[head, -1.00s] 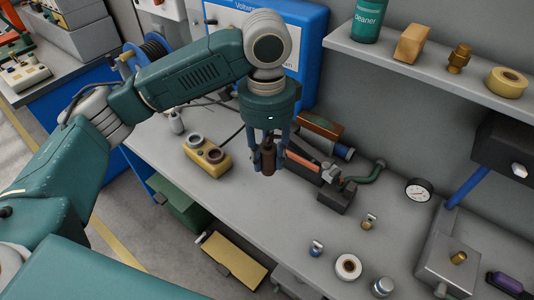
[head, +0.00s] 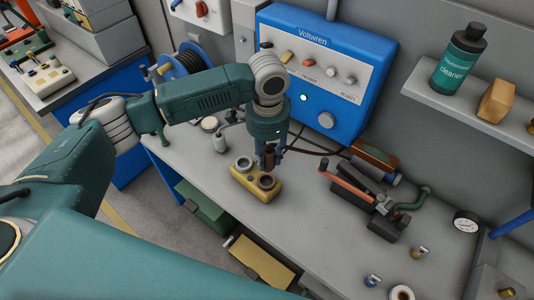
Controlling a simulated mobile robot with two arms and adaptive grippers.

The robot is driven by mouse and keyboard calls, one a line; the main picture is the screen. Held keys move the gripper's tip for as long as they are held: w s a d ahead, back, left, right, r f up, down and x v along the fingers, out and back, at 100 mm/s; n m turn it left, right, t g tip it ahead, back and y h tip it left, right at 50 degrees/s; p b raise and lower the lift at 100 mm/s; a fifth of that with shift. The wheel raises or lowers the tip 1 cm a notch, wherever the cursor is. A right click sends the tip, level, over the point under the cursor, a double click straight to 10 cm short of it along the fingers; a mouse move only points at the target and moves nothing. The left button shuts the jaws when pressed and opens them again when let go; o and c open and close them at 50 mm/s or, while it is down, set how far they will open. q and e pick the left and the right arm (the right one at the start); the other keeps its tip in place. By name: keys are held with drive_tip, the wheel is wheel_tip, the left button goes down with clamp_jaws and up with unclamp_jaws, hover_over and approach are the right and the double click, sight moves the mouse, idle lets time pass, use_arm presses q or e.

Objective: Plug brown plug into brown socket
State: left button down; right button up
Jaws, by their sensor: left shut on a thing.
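My left gripper (head: 269,158) points down and is shut on the brown plug (head: 269,160), which hangs upright between the fingers. A yellow socket block (head: 245,184) sits on the grey bench under it, with two round sockets. The right-hand socket (head: 266,182) looks brown, and the left-hand socket (head: 243,164) looks darker grey-brown. The plug is just above and behind the right-hand socket in the picture; I cannot tell whether they touch. Fingers hide part of the plug. My right gripper is out of view.
A blue Voltwren panel (head: 345,50) stands behind the bench (head: 300,230). A red-handled clamp tool (head: 365,203) lies to the right, with a gauge (head: 466,222) farther right. A dark cable (head: 318,151) runs behind the gripper.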

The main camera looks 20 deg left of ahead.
sight(266, 168)
use_arm(q)
drive_tip(key=shift+a, duration=0.15)
drive_tip(key=shift+a+r+p, duration=0.1)
drive_tip(key=shift+p, duration=0.6)
drive_tip(key=shift+f+b, duration=0.35)
drive_tip(key=shift+f, duration=0.5)
wheel_tip(266, 168, down, 3)
drive_tip(key=shift+f+b, duration=0.15)
drive_tip(key=shift+b, duration=0.4)
drive_tip(key=shift+f, duration=0.55)
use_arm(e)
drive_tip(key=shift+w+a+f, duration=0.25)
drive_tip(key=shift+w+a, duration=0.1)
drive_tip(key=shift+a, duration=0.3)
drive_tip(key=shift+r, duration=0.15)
use_arm(q)
drive_tip(key=shift+r+p, duration=0.1)
drive_tip(key=shift+p, duration=0.3)
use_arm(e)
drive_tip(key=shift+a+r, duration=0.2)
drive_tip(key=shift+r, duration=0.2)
